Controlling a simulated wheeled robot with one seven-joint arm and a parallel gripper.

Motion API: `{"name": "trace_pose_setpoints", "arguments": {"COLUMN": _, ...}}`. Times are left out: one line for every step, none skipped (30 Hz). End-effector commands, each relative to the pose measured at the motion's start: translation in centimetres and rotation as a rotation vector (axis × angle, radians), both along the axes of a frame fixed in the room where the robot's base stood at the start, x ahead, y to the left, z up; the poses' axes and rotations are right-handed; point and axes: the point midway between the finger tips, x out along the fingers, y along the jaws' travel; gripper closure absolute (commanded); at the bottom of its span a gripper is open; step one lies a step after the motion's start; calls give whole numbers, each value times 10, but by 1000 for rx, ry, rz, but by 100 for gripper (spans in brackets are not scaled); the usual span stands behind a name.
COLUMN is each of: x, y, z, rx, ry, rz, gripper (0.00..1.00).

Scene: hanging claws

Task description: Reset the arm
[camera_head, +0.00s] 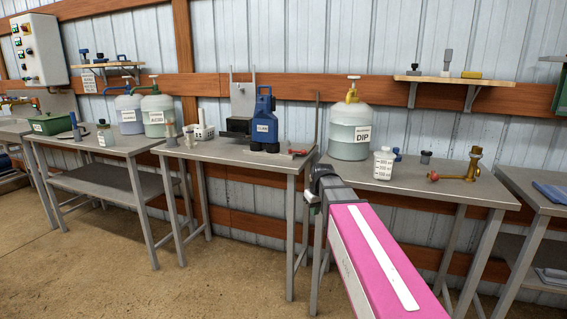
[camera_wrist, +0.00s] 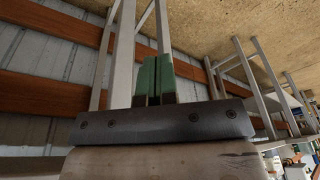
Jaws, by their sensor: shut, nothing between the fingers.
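My gripper (camera_wrist: 154,80) shows in the wrist view as two green fingers side by side, touching, with nothing between them. Behind the fingers, a dark bar with screws crosses the view. In the head view my pink arm reaches up from the bottom right to a dark joint in front of the gap between the middle and right tables; the fingers cannot be made out there. The wrist view is turned on its side and shows table legs, wall boards and floor around the fingers.
The middle table (camera_head: 225,152) holds a blue claw-like device (camera_head: 265,125). The right table (camera_head: 420,188) holds a DIP jug (camera_head: 350,128), a white bottle (camera_head: 383,163) and a brass fitting (camera_head: 473,165). A wall shelf (camera_head: 450,80) hangs above. The floor (camera_head: 220,285) at front left is clear.

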Motion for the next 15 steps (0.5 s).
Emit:
{"name": "trace_pose_setpoints", "arguments": {"x": -18, "y": -7, "z": -20, "rx": -2, "ry": 20, "rz": -33, "gripper": 100}}
{"name": "trace_pose_setpoints", "arguments": {"x": -26, "y": -11, "z": -31, "rx": -4, "ry": 31, "rz": -53, "gripper": 100}}
{"name": "trace_pose_setpoints", "arguments": {"x": -36, "y": -16, "z": -44, "rx": -7, "ry": 44, "rz": -80, "gripper": 100}}
{"name": "trace_pose_setpoints", "arguments": {"x": -43, "y": -19, "z": -53, "rx": -10, "ry": 54, "rz": -100, "gripper": 100}}
{"name": "trace_pose_setpoints", "arguments": {"x": -51, "y": -22, "z": -63, "rx": -13, "ry": 64, "rz": -120, "gripper": 100}}
{"name": "trace_pose_setpoints", "arguments": {"x": -61, "y": -26, "z": -75, "rx": -15, "ry": 76, "rz": -147, "gripper": 100}}
{"name": "trace_pose_setpoints", "arguments": {"x": -70, "y": -30, "z": -85, "rx": -17, "ry": 86, "rz": -164, "gripper": 100}}
{"name": "trace_pose_setpoints", "arguments": {"x": -78, "y": -33, "z": -93, "rx": -20, "ry": 96, "rz": -185, "gripper": 100}}
{"name": "trace_pose_setpoints", "arguments": {"x": -89, "y": -37, "z": -105, "rx": -23, "ry": 109, "rz": -211, "gripper": 100}}
{"name": "trace_pose_setpoints", "arguments": {"x": -98, "y": -40, "z": -113, "rx": -26, "ry": 117, "rz": -230, "gripper": 100}}
{"name": "trace_pose_setpoints", "arguments": {"x": -106, "y": -43, "z": -121, "rx": -29, "ry": 127, "rz": -251, "gripper": 100}}
{"name": "trace_pose_setpoints", "arguments": {"x": -117, "y": -47, "z": -131, "rx": -33, "ry": 138, "rz": -275, "gripper": 100}}
{"name": "trace_pose_setpoints", "arguments": {"x": -126, "y": -50, "z": -139, "rx": -36, "ry": 147, "rz": -294, "gripper": 100}}
{"name": "trace_pose_setpoints", "arguments": {"x": -133, "y": -52, "z": -145, "rx": -39, "ry": 155, "rz": -310, "gripper": 100}}
{"name": "trace_pose_setpoints", "arguments": {"x": -143, "y": -55, "z": -153, "rx": -42, "ry": 165, "rz": -332, "gripper": 100}}
